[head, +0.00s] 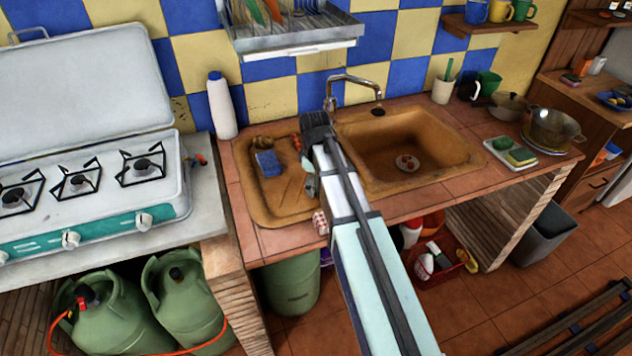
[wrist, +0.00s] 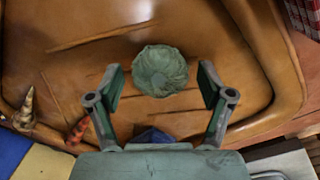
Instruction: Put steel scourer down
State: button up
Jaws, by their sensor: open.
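The steel scourer is a round, grey-green, crinkled pad (wrist: 160,78). In the wrist view it lies over the brown drainboard of the sink (wrist: 200,20), between the two fingertips. My gripper (wrist: 160,70) is open, with a clear gap on each side of the scourer. Whether the scourer rests fully on the drainboard is hard to tell. In the head view my gripper (head: 311,184) is over the right part of the drainboard (head: 255,205), and my arm hides much of that area. I cannot make out the scourer clearly there.
A blue sponge (head: 267,162) lies on the drainboard; reddish pointed items (wrist: 77,130) lie near it. The sink basin (head: 400,140) is to the right, below the tap (head: 352,85). A white bottle (head: 221,105) stands at the left. A dish rack (head: 290,40) hangs above.

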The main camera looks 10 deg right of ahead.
notch_tip(320, 180, up, 12)
jog(key=b, duration=0.1)
jog(key=shift+s+a+r, duration=0.15)
jog(key=shift+s, duration=0.25)
dwell(0.6)
